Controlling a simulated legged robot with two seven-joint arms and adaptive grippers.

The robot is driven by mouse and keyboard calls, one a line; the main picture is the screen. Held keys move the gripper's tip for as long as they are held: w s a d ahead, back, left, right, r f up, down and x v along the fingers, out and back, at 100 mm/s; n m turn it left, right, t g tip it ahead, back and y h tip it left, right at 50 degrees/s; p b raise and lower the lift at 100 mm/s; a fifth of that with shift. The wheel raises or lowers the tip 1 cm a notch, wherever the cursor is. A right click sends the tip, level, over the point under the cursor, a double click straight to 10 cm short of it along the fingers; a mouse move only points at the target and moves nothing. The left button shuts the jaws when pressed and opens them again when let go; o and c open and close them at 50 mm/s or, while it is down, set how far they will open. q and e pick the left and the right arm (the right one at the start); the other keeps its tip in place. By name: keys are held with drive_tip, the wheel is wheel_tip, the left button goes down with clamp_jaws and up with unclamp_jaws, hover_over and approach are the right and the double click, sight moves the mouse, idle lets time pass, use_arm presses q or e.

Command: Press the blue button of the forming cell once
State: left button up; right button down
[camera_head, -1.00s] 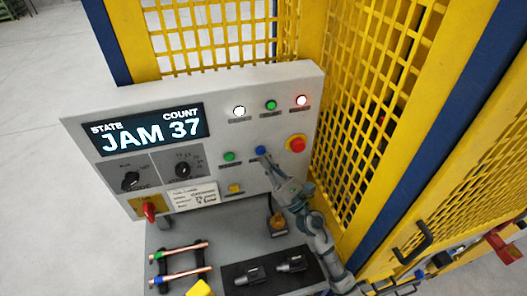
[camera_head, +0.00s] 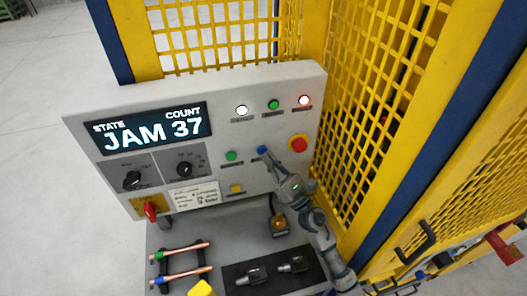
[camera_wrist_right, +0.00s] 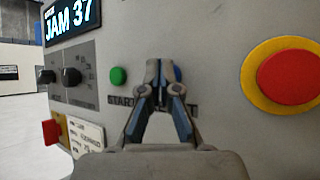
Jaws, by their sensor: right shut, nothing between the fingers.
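The blue button (camera_head: 262,149) is on the grey control panel (camera_head: 330,78), between the green button (camera_head: 232,155) and the red emergency stop (camera_head: 298,144). My right gripper (camera_head: 266,155) is shut and empty, its tips just below and in front of the blue button. In the right wrist view, the closed fingers (camera_wrist_right: 161,68) cover much of the blue button (camera_wrist_right: 179,74); a blue sliver shows at their right. I cannot tell whether the tips touch it. The display (camera_head: 153,131) reads "JAM 37". My left gripper is not in view.
The red stop on its yellow ring (camera_wrist_right: 290,77) sits right of the fingers. Yellow mesh guarding (camera_head: 375,110) stands close right of my arm. A yellow button (camera_head: 236,188) lies below. Copper tubes (camera_head: 182,250) and dark tooling (camera_head: 270,271) rest on the shelf below.

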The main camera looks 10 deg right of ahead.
drive_tip(key=shift+w+a, duration=0.2)
drive_tip(key=shift+a, duration=0.1)
drive_tip(key=shift+w+d, duration=0.1)
drive_tip(key=shift+d, duration=0.35)
drive_tip(key=shift+w+d, duration=0.1)
drive_tip(key=shift+d, duration=0.05)
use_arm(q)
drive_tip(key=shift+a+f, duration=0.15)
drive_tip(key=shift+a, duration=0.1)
use_arm(e)
drive_tip(key=shift+a, duration=0.35)
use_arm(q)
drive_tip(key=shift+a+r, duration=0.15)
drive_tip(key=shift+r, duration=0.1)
use_arm(e)
drive_tip(key=shift+s+a, duration=0.35)
drive_tip(key=shift+s, duration=0.5)
